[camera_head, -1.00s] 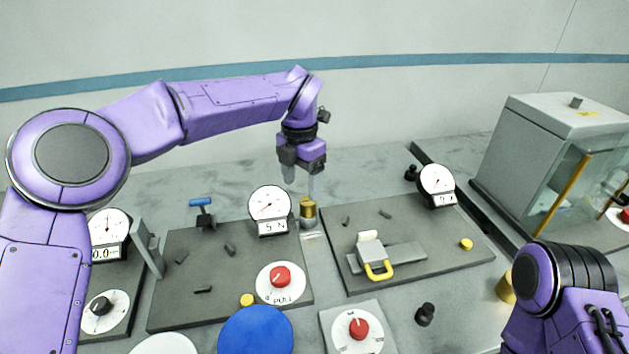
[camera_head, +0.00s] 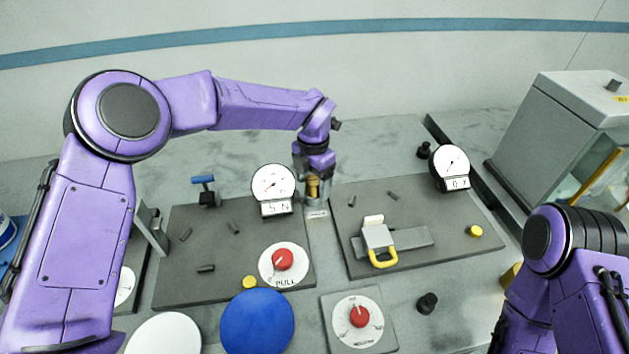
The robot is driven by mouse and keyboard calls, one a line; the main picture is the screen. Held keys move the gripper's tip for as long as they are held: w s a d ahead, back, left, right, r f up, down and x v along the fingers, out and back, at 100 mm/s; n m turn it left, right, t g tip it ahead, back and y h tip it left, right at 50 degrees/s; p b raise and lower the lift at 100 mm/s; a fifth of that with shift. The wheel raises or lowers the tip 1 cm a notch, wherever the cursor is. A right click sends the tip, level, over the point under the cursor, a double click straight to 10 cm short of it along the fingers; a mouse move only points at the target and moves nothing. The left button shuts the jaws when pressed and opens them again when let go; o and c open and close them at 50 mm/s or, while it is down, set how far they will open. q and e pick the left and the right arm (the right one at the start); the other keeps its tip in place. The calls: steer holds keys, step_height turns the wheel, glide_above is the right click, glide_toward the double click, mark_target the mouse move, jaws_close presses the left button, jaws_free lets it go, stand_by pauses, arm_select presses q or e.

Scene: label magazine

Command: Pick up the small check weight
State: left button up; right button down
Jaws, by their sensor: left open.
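The small check weight appears to be the brass cylinder (camera_head: 313,189) standing at the back, between the two dark grey boards, with a small label plate (camera_head: 316,214) in front of it.
A round dial gauge (camera_head: 273,184) stands just left of the weight. A second gauge (camera_head: 451,162) stands on the right board (camera_head: 450,250). A grey cabinet (camera_head: 560,130) is at the right. Black knobbed weights (camera_head: 427,302) stand on the table.

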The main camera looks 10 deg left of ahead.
arm_select(q)
steer(key=shift+s, duration=0.2)
steer(key=shift+w, duration=0.1)
steer(key=c, duration=1.4)
steer(key=shift+r, duration=0.1)
